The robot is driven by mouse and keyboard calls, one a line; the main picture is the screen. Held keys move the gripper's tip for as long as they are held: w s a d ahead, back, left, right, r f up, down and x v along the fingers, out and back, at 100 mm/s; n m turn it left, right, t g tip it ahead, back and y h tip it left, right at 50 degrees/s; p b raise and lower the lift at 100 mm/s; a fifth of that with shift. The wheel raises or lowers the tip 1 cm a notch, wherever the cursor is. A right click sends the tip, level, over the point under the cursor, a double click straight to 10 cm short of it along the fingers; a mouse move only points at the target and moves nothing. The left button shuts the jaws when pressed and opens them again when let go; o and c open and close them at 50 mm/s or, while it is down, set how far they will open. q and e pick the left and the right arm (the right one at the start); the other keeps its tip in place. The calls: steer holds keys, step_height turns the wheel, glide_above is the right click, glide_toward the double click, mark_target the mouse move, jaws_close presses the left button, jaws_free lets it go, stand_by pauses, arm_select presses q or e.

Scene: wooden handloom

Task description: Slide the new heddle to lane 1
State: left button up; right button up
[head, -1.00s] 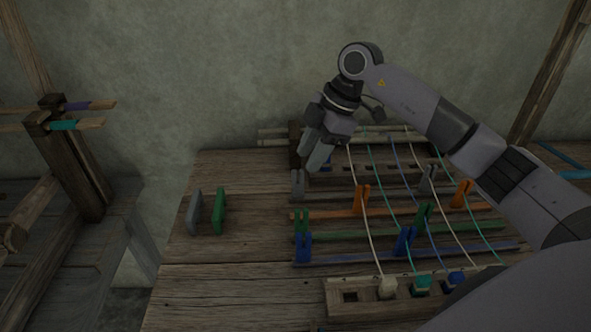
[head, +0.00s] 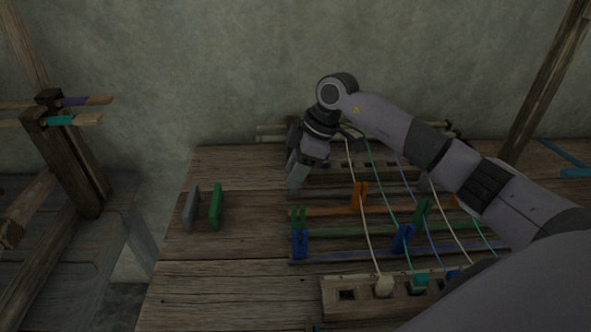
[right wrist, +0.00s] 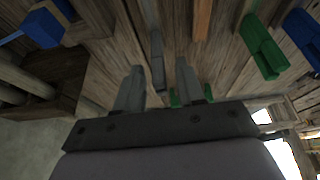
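A grey heddle (right wrist: 157,65) stands between my right gripper's fingertips in the right wrist view. Visible gaps on both sides show the fingers are open around it, not closed. In the head view, my right gripper (head: 298,175) is low at the left end of the grey bar and hides this heddle. Another grey heddle is mostly hidden behind my right forearm. The orange bar (head: 328,211) lies in front, with an orange heddle (head: 359,196) on it. Cords run across the bars, the leftmost one white (head: 362,215). My left gripper is not in view.
A loose grey piece (head: 191,208) and a green piece (head: 216,206) stand on the table at left. Green (head: 298,220) and blue (head: 300,245) heddles stand at the left ends of nearer bars. A wooden block with coloured pegs (head: 333,310) lies in front.

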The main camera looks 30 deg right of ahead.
jaws_close()
steer(key=shift+s+d, duration=0.15)
steer(key=shift+d, duration=0.2)
steer(key=d+p, duration=0.1)
steer(key=s+d, duration=0.1)
steer(key=d, duration=0.1)
steer(key=s+d+p, duration=0.1)
steer(key=d, duration=0.1)
steer(key=shift+s+r+p, duration=0.1)
steer(key=shift+s+p, duration=0.15)
steer(key=shift+p, duration=0.1)
steer(key=shift+s+d, duration=0.15)
steer(key=shift+d, duration=0.2)
jaws_free()
steer(key=v, duration=0.7)
